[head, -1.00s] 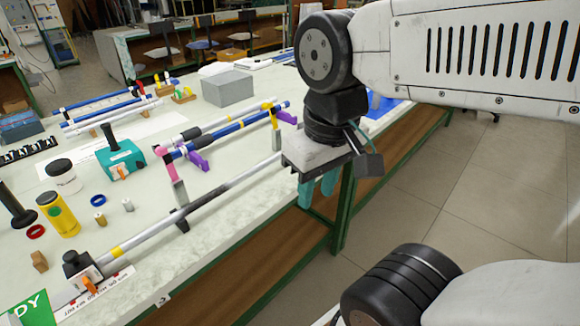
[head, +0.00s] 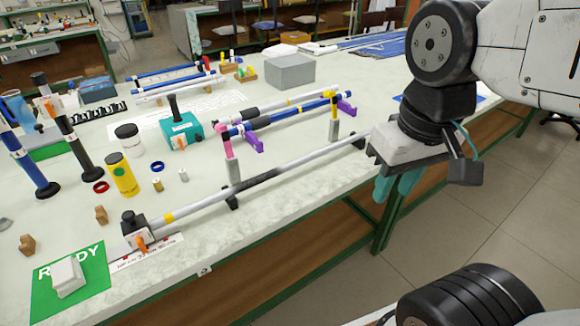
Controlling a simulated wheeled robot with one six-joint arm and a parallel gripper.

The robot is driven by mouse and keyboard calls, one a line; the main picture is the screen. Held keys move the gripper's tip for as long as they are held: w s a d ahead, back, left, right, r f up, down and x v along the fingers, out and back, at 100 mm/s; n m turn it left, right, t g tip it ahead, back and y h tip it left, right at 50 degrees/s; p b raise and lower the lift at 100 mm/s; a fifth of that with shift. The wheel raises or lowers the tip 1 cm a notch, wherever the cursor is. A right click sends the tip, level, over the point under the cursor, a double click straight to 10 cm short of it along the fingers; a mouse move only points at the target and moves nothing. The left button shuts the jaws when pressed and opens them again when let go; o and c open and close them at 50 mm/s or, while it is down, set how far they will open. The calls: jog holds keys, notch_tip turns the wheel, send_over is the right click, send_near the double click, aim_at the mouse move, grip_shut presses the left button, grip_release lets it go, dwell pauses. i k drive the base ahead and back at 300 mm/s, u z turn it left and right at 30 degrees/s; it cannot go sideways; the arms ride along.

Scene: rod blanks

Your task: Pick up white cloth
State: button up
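A small white folded-looking piece (head: 68,277) lies on the green READY mat (head: 97,262) at the front left corner of the table. My gripper (head: 396,190) has teal fingers pointing down beyond the table's right edge, far from both white pieces. Nothing shows in it. The two fingers look close together from this angle, and their gap is unclear.
A long grey rod (head: 270,178) lies on supports along the near table edge, with an orange-handled clamp (head: 140,240) at its left end. A yellow can (head: 121,174), a teal tool (head: 181,133) and upright rods (head: 82,147) stand behind. The grey box (head: 290,71) is farther back.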

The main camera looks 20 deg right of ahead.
aim_at(68, 277)
jog(key=u, duration=1.45)
jog(key=k, duration=1.1)
jog(key=u, duration=0.9)
jog(key=i, duration=0.85)
jog(key=z, duration=0.6)
jog(key=i, duration=0.6)
jog(key=z, duration=0.65)
